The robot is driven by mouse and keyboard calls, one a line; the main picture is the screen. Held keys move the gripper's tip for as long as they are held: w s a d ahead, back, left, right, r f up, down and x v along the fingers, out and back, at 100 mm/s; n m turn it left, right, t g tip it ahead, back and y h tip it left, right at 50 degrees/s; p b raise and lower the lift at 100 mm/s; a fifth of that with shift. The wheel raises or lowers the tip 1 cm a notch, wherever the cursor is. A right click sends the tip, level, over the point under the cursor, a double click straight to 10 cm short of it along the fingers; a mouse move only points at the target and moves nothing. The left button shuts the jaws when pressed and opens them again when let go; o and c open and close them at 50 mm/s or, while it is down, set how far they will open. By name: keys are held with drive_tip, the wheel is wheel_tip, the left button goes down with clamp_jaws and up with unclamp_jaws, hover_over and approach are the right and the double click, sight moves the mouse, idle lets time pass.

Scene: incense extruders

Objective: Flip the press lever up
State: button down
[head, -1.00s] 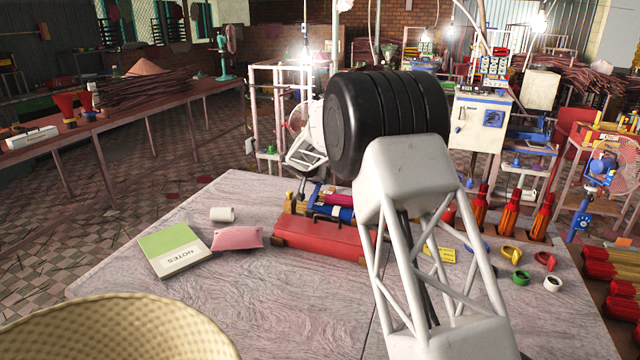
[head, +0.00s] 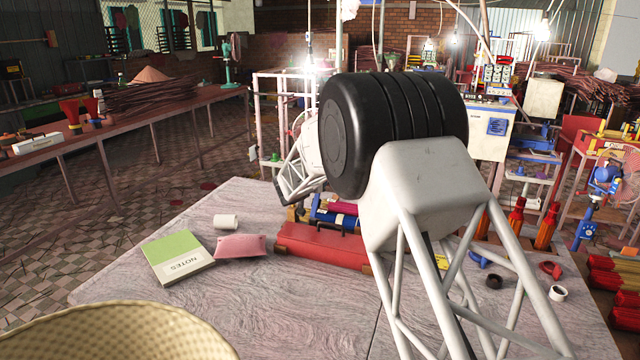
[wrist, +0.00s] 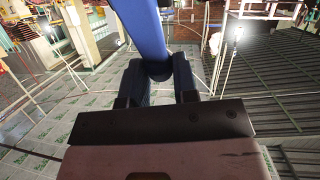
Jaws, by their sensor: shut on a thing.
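In the wrist view a blue bar (wrist: 143,28), which looks like the press lever, runs up from between the two dark fingers of my gripper (wrist: 160,72). My gripper is shut on its lower end. The bar leans a little to the left in that picture. In the head view my black-jointed arm covers the middle, and neither the gripped end nor the fingers can be made out there. The press body that the lever belongs to cannot be told for sure in either view.
The table carries a green notes book (head: 178,257), a pink pouch (head: 241,245), a white roll (head: 226,221) and a red case (head: 322,247). Red bottles (head: 546,228) and small rings stand at the right. A woven basket (head: 110,335) fills the near left.

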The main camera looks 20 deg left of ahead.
sight(316, 198)
drive_tip(key=shift+s+r+t, duration=0.3)
drive_tip(key=shift+s+t, duration=0.4)
drive_tip(key=shift+s, duration=0.05)
drive_tip(key=shift+s+r+t, duration=0.3)
drive_tip(key=shift+s+t, duration=0.4)
drive_tip(key=shift+s+r+t+h, duration=0.15)
drive_tip(key=shift+s+t+h, duration=0.15)
drive_tip(key=shift+s+t, duration=0.35)
drive_tip(key=c, duration=0.9)
unclamp_jaws()
drive_tip(key=shift+s, duration=0.15)
drive_tip(key=s+a, duration=0.1)
drive_tip(key=s, duration=0.6)
drive_tip(key=shift+s+f, duration=0.25)
drive_tip(key=shift+f, duration=0.05)
